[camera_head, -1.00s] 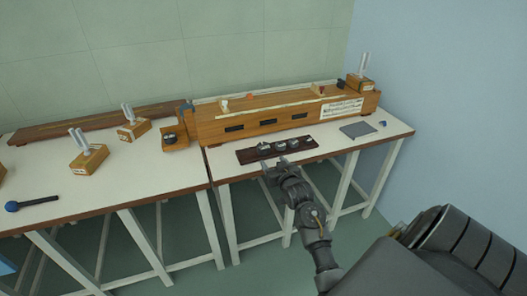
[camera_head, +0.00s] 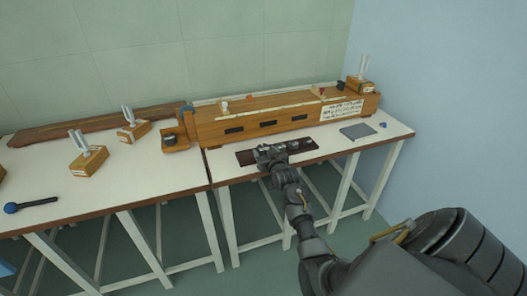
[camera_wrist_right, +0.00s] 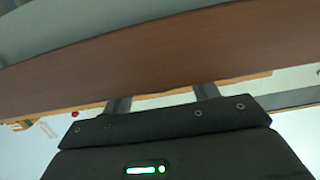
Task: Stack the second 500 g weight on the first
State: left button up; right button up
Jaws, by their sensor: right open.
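The dark wooden rack (camera_head: 247,158) lies on the right bench near its front edge. Small metal weights (camera_head: 292,145) show on its right half. Which ones are 500 g is too small to read. My right gripper (camera_head: 268,153) is over the left half of the rack and hides the weights there. In the right wrist view its two fingers (camera_wrist_right: 162,98) stand apart with no weight visible between them. A brown wooden band crosses that view beyond the fingertips; I cannot tell what it belongs to. My left gripper is not in view.
A long wooden spectrometer box (camera_head: 225,132) stands behind the rack. A grey square plate (camera_head: 357,131) and a small blue object (camera_head: 383,125) lie to the right. Tuning-fork-like pieces on wooden blocks (camera_head: 88,162) and a blue-headed mallet (camera_head: 12,208) are on the left bench.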

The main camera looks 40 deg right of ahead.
jog(key=shift+x, duration=1.1)
jog(key=shift+r, duration=0.1)
jog(key=c, duration=1.2)
